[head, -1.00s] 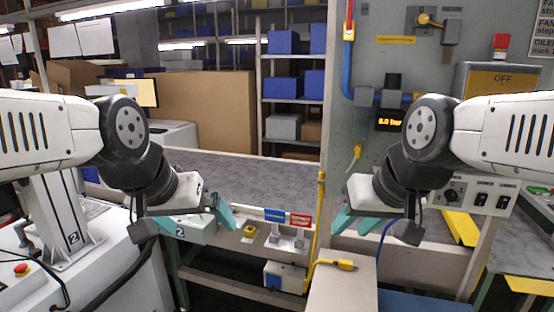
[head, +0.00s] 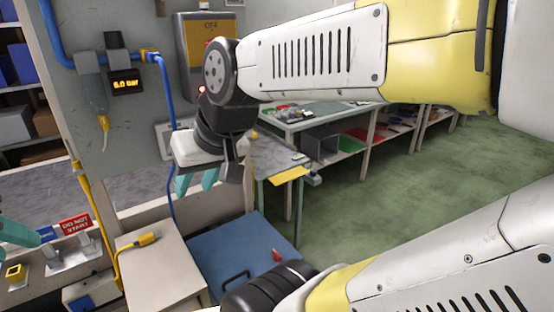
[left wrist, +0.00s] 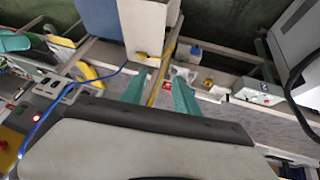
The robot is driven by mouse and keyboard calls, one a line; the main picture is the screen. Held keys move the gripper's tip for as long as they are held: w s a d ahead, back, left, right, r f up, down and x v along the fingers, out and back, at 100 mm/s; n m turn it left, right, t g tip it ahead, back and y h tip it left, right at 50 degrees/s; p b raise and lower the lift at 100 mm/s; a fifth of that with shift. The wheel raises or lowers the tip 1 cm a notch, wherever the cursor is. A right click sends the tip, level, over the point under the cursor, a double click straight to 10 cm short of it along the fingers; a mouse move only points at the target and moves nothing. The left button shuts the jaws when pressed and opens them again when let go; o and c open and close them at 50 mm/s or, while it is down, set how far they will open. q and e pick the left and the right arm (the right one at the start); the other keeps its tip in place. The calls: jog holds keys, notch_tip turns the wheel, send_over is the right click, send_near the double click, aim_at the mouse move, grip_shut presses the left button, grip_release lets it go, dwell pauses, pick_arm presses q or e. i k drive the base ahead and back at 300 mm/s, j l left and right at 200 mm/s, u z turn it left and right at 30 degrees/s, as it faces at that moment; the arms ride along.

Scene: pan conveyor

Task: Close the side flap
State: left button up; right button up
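I cannot tell for certain which part is the side flap. A blue panel (head: 215,262) with a black handle lies low in the head view, beside a beige box top. A grey worktop (head: 268,150) with a yellow front edge sits beyond it. My right gripper (head: 197,182) hangs above the blue panel's far end, its teal fingers apart and empty. My left gripper shows only a teal finger at the left edge of the head view. In the left wrist view my left gripper (left wrist: 159,84) has its fingers apart with nothing between them.
The beige box (head: 155,262) carries a yellow plug. The grey wall panel (head: 85,60) has a pressure display and blue hose. A red DO NOT START sign (head: 76,226) stands at left. A bench (head: 305,116) is behind; green floor (head: 430,185) is open at right.

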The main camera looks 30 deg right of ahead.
aim_at(279, 179)
jog(key=z, duration=1.1)
jog(key=i+l+u, duration=0.15)
jog(key=l+u, duration=0.15)
jog(key=u, duration=0.2)
jog(key=i+l+u, duration=0.1)
jog(key=l+u, duration=0.25)
jog(key=u, duration=0.15)
